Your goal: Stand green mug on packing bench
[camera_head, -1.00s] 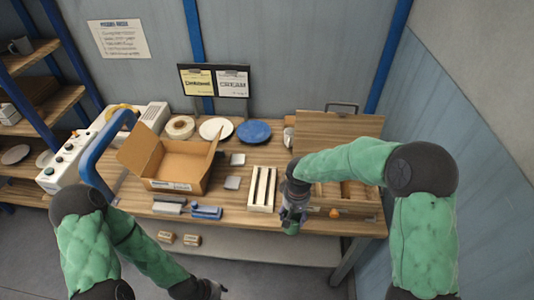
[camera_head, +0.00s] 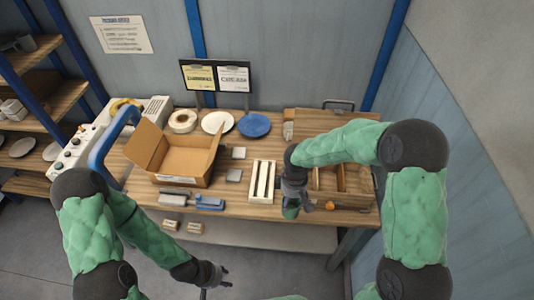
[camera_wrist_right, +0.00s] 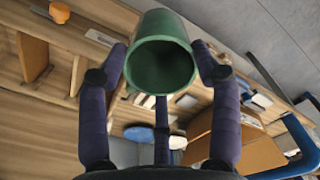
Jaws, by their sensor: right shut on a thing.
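The green mug (camera_head: 291,211) is held in my right gripper (camera_head: 293,197), over the front part of the packing bench (camera_head: 238,207), right of the white slotted rack. In the right wrist view the green mug (camera_wrist_right: 161,52) sits between the dark fingers of the right gripper (camera_wrist_right: 163,68), its open end facing the camera. I cannot tell whether its base touches the bench. My left gripper (camera_head: 219,275) is empty, fingers apart, low in front of the bench.
A cardboard box (camera_head: 185,160), a white slotted rack (camera_head: 263,182) and a wooden divided crate (camera_head: 340,182) stand on the bench. A blue plate (camera_head: 254,125) and a white plate (camera_head: 217,122) lie behind. A blue-handled tool (camera_head: 208,202) lies near the front edge.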

